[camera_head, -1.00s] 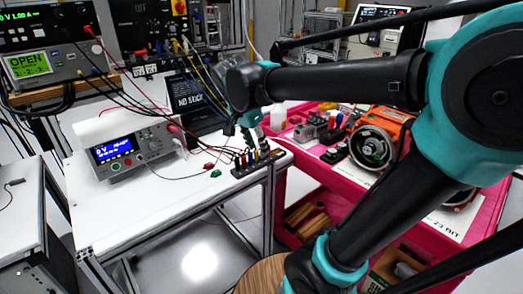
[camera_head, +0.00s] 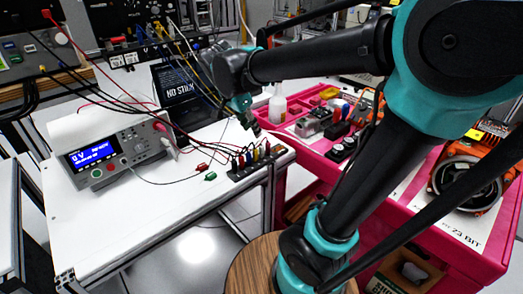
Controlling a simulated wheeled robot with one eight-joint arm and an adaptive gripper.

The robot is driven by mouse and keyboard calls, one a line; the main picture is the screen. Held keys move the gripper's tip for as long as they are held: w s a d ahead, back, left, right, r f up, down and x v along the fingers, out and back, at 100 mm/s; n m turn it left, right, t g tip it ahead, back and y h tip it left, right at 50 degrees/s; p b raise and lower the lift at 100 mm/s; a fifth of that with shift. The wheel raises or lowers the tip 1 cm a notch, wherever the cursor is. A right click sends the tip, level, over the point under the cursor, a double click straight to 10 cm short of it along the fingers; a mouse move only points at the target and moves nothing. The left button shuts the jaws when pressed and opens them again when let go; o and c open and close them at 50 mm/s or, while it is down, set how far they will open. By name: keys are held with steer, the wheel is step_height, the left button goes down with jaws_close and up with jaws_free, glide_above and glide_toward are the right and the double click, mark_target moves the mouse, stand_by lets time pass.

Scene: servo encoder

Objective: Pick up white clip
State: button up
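A black rack (camera_head: 262,165) with a row of small coloured clips (camera_head: 250,155) stands near the right edge of the white table (camera_head: 110,218). Dark, blue, yellow and red clips show there. I cannot pick out a white clip with certainty at this size. My gripper (camera_head: 254,129) hangs above and close to the rack, pointing down. Its fingers are small and dark, and I cannot tell whether they are open or touch a clip.
A red clip (camera_head: 202,167) and a green clip (camera_head: 210,176) lie left of the rack. A power supply (camera_head: 105,150) with cables stands at the left. A pink bench (camera_head: 305,148) with tools and an orange motor (camera_head: 476,168) is at the right. The table's front is clear.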

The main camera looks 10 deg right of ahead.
mark_target(262, 146)
steer(key=x, duration=0.6)
steer(key=shift+x, duration=2.6)
steer(key=shift+w+d+r, duration=0.1)
steer(key=shift+d, duration=0.1)
jaws_close()
